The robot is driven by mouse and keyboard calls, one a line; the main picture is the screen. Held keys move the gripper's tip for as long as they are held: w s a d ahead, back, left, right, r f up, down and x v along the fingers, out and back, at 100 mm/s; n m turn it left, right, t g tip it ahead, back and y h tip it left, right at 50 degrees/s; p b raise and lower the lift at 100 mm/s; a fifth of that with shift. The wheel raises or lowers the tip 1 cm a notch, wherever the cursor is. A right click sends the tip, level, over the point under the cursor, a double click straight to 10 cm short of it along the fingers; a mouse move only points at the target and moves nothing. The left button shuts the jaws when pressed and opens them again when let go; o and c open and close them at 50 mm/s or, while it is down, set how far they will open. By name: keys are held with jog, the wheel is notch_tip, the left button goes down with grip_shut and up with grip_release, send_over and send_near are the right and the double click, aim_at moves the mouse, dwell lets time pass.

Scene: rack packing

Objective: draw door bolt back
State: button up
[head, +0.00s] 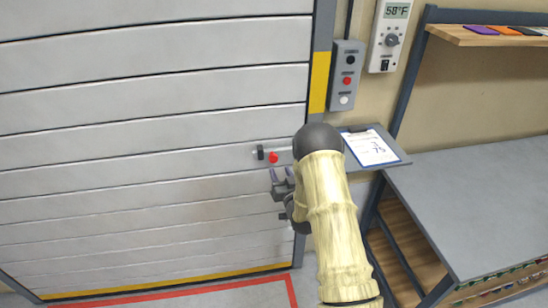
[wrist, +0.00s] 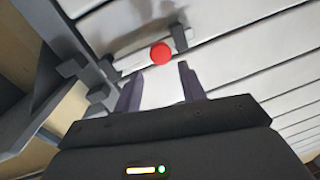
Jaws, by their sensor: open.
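The door (head: 150,110) is a grey-white slatted panel filling the left of the head view. A bolt (head: 261,154) with a red knob (head: 273,157) sits on the door's right part, near the frame. In the wrist view the red knob (wrist: 161,53) lies ahead of the fingertips, with a dark bracket (wrist: 180,38) at its right and more dark brackets (wrist: 108,68) at its left. My gripper (head: 280,177) is open and empty, just below the knob in the head view; it also shows in the wrist view (wrist: 161,72). My arm hides the bolt's right part in the head view.
A control box (head: 346,77) with buttons and a thermostat (head: 390,36) hang right of the door. A clipboard (head: 371,147) rests on a small shelf behind my arm. A grey workbench (head: 480,200) stands at the right. Red floor tape (head: 200,293) runs before the door.

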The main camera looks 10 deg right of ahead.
aim_at(274, 160)
jog(key=w, duration=0.2)
jog(key=w+p, duration=0.1)
jog(key=w, duration=0.2)
jog(key=w+a+p, duration=0.1)
jog(key=w, duration=0.2)
grip_shut()
